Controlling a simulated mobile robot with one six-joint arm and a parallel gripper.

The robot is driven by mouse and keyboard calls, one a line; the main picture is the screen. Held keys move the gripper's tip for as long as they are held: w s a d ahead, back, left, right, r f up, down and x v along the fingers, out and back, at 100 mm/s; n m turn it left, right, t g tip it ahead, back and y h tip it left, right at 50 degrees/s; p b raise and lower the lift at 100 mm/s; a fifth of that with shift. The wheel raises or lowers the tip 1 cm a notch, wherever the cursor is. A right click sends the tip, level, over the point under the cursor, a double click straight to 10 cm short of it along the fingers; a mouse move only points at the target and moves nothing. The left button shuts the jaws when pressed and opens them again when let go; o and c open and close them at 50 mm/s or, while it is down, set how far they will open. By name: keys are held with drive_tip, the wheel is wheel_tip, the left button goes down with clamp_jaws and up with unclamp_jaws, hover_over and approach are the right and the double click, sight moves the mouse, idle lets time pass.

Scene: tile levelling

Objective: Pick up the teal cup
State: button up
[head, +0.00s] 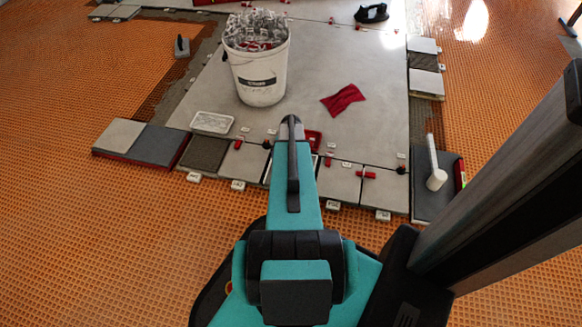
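I see no teal cup in the head view. The only teal surfaces are parts of my own arm, which runs up the middle of the picture. My gripper's fingers do not show; the far end of the arm is a dark rounded part over the near row of tiles. The arm hides part of that row and of what lies there.
A white bucket (260,82) full of clear clips stands on the large grey tiles (345,45). A red cloth (343,99) lies to its right. A white tray (212,122), a red tray (313,138) and a white mallet (436,177) are nearer. Orange matting (70,210) surrounds the tiles.

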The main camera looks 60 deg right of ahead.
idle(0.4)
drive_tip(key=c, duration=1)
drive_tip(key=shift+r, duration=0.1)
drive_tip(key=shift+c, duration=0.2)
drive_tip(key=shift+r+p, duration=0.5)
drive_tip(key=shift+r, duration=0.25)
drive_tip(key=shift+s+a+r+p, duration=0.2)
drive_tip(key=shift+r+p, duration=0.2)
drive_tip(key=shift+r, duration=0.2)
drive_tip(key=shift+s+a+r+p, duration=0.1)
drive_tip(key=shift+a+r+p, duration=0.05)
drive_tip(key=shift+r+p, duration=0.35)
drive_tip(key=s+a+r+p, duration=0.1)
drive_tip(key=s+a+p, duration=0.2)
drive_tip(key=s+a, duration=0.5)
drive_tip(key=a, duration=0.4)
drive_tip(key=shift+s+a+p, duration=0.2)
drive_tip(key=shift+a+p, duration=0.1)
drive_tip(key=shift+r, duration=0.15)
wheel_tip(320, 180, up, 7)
drive_tip(key=p, duration=0.5)
